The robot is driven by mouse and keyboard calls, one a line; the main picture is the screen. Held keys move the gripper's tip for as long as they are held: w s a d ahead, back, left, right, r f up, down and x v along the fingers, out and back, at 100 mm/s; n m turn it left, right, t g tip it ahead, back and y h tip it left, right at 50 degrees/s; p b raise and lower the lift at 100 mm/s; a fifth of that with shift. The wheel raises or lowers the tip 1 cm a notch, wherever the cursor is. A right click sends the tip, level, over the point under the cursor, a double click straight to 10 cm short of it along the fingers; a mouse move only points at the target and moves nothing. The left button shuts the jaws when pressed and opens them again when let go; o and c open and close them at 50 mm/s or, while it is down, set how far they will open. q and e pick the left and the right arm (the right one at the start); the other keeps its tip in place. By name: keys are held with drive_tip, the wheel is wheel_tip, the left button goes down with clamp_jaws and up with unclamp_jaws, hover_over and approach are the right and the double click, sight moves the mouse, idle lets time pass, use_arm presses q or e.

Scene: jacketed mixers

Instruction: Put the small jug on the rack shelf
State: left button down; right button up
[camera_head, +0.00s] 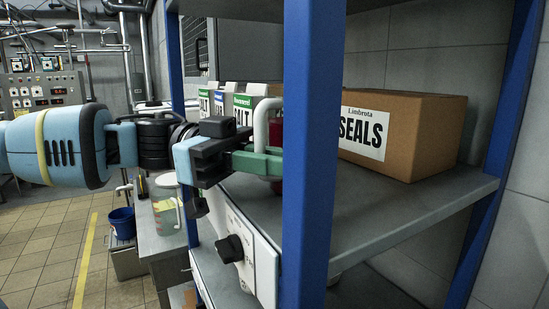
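My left gripper (256,160), with green fingers, reaches in from the left at the rack's left side. Its fingers are at a white looped handle (262,118) and look closed on it. I take this as the small jug's handle. Dark red shows behind and below the fingers, perhaps the jug's body, but the blue post hides most of it. The rack shelf (375,210) is a grey board, and the held item appears just above its left part. Whether it touches the shelf cannot be told. My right gripper is out of view.
A cardboard SEALS box (420,130) stands on the shelf's back right. Several SALT cartons (228,102) stand behind the gripper. The blue front post (310,150) blocks part of the view. Bare shelf lies before the box. A measuring jug (168,216) stands on a lower bench.

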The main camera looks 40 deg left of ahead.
use_arm(q)
drive_tip(key=c, duration=1.5)
unclamp_jaws()
